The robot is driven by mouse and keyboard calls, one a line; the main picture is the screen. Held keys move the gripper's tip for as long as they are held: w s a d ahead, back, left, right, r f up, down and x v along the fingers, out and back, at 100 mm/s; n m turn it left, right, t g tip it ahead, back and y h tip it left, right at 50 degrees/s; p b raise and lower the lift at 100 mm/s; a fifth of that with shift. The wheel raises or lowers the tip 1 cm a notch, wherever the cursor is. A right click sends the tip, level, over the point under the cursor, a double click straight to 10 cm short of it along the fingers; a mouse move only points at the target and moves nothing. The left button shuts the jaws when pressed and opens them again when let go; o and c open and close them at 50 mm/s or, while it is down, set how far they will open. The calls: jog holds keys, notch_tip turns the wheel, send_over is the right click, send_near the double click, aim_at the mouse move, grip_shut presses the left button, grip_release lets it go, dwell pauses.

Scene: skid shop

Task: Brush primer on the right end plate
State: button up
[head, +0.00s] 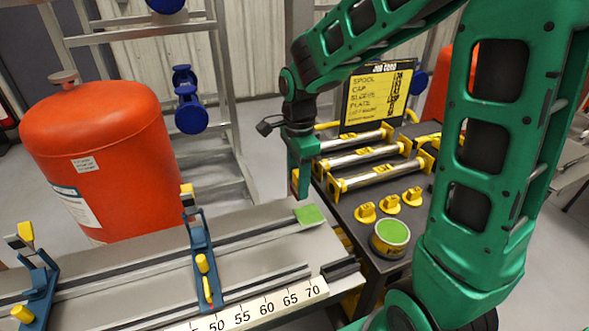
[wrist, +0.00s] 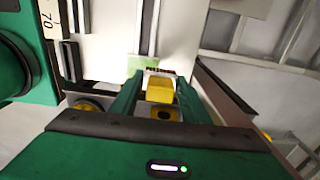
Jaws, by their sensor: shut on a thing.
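A flat green square (head: 309,215) lies at the right end of the long grey bench fixture (head: 268,212); I cannot tell whether its green is wet primer. My gripper (head: 297,180) points down just above and behind that square. In the wrist view my gripper (wrist: 160,88) is shut on a brush with a yellow block-like handle (wrist: 160,91). The brush's tip is mostly hidden behind the handle, so contact with the surface cannot be told. A round yellow tin (head: 390,248) with a green top or contents stands on the dark cart to the right.
Several silver rollers with yellow ends (head: 375,177) and small yellow caps (head: 389,201) lie on the cart. A job board (head: 378,98) stands behind. Blue clamps (head: 200,250) rise from the bench. A large orange tank (head: 100,150) stands at left.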

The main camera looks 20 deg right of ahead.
jog(key=shift+r, duration=1.8)
